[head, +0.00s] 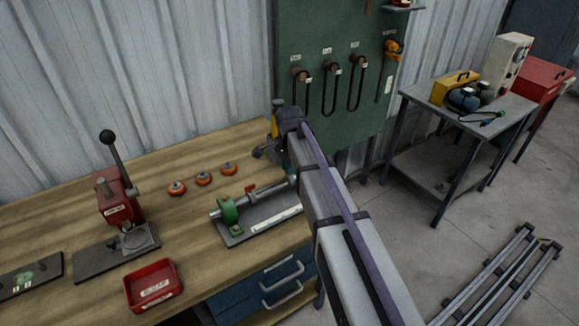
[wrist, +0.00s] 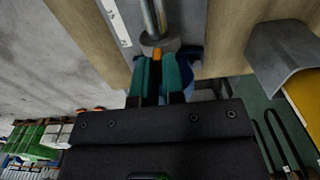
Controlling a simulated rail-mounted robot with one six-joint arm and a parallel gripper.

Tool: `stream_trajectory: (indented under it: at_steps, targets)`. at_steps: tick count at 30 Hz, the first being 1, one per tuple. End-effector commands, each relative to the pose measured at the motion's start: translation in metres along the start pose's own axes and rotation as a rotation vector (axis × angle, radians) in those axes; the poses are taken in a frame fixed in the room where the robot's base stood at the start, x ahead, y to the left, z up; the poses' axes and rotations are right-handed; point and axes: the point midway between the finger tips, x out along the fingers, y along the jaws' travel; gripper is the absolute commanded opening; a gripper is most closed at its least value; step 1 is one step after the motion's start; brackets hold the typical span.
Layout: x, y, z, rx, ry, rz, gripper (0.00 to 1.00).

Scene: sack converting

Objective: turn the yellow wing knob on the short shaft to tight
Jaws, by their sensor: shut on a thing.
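The yellow wing knob (wrist: 157,53) shows in the wrist view as a small orange-yellow piece between the teal fingertips of my gripper (wrist: 158,66). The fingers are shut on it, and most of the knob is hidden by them. Just beyond it is a grey round collar (wrist: 160,43) on the end of the metal shaft (wrist: 152,15). In the head view the short shaft (head: 262,193) lies along a grey base plate with a green support (head: 230,211) at its left end. My arm hides the shaft's right end and the knob there. The knob's tightness cannot be told.
The wooden bench (head: 110,195) also holds several orange rollers (head: 203,179), a red lever press (head: 118,200) and a red tray (head: 153,286). A green board (head: 330,115) with hanging straps stands behind. A metal side table (head: 470,115) is at the right.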

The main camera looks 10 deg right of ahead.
Motion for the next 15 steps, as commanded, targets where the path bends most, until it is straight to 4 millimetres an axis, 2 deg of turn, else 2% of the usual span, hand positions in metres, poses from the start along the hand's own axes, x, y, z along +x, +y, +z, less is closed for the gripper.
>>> stream_trajectory:
  at_steps: [12,13,15]
  targets:
    - [0.0001,0.0002,-0.0001,0.009,0.000,0.000,0.00]
    - [0.0001,0.0002,-0.0001,0.009,0.000,0.000,0.11]
    - [0.0001,0.0002,-0.0001,0.009,0.000,0.000,0.18]
